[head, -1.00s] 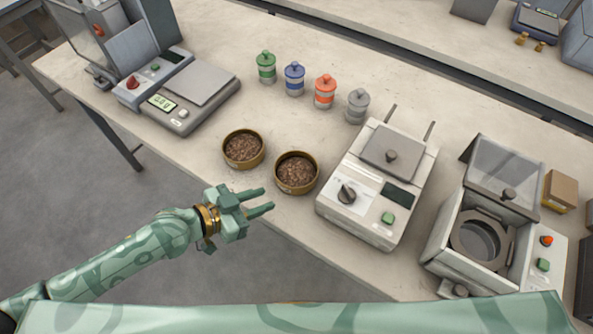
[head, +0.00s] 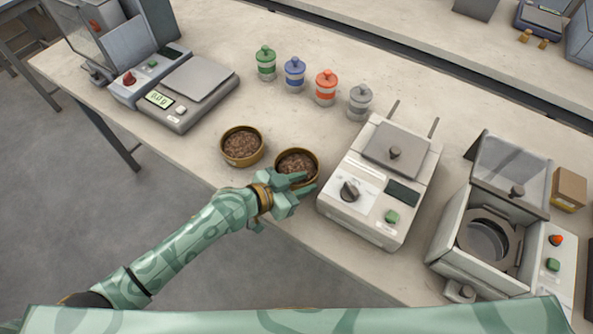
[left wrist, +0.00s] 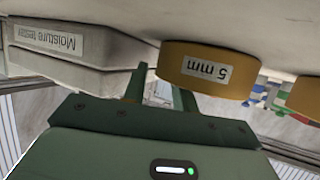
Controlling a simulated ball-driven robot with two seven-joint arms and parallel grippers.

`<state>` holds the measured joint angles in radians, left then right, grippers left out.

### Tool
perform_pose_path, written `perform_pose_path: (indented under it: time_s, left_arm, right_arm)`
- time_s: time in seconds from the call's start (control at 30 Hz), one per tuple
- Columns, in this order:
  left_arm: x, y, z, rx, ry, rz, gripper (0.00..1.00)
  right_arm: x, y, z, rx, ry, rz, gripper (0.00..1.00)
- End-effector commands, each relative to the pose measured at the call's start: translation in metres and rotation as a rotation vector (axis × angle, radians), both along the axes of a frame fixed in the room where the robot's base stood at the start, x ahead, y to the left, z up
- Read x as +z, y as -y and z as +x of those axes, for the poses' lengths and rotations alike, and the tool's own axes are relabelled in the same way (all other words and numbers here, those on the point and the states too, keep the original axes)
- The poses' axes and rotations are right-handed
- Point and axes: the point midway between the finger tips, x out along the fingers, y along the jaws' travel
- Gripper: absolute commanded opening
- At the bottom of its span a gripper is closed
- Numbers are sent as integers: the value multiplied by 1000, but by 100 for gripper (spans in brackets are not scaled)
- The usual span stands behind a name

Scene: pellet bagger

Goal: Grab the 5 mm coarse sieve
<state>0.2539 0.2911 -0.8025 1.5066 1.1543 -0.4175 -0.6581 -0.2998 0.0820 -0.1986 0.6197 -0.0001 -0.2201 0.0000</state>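The 5 mm coarse sieve (head: 283,164) is a round brass-coloured pan of brown pellets, the right one of two on the bench. Its "5 mm" label shows upside down in the left wrist view (left wrist: 240,90). My left gripper (head: 304,184) is at the near side of this sieve and hides part of its front rim. In the left wrist view its two fingers (left wrist: 161,88) stand apart with nothing held between them, and the sieve is off to one side of them. My right gripper is not in view.
A second brass sieve (head: 242,160) of pellets stands close on the left. The moisture tester (head: 365,214) stands close on the right. A balance (head: 165,116) and several capped jars (head: 326,98) are farther back. The bench's front edge lies under my left arm.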

Motion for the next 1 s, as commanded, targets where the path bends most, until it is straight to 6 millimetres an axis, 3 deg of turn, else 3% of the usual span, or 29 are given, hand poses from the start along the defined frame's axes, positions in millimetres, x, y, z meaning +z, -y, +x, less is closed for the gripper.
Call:
perform_pose_path:
  time_s: [0.03, 0.13, 0.67, 0.87, 1.0]
  left_arm:
    - [0, 0, 0, 0, 0, 0, 28]
    - [0, 0, 0, 0, 0, 0, 0]
    - [4, -1, -1, 0, -2, 3, 0]
    - [36, -1, 0, -1, 3, 2, 0]
    - [69, -12, -25, -2, 3, 2, 0]
  right_arm:
    - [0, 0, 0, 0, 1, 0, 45]
    - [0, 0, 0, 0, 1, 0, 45]
    - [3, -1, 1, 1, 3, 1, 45]
    - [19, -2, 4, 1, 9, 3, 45]
    - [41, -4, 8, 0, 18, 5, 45]
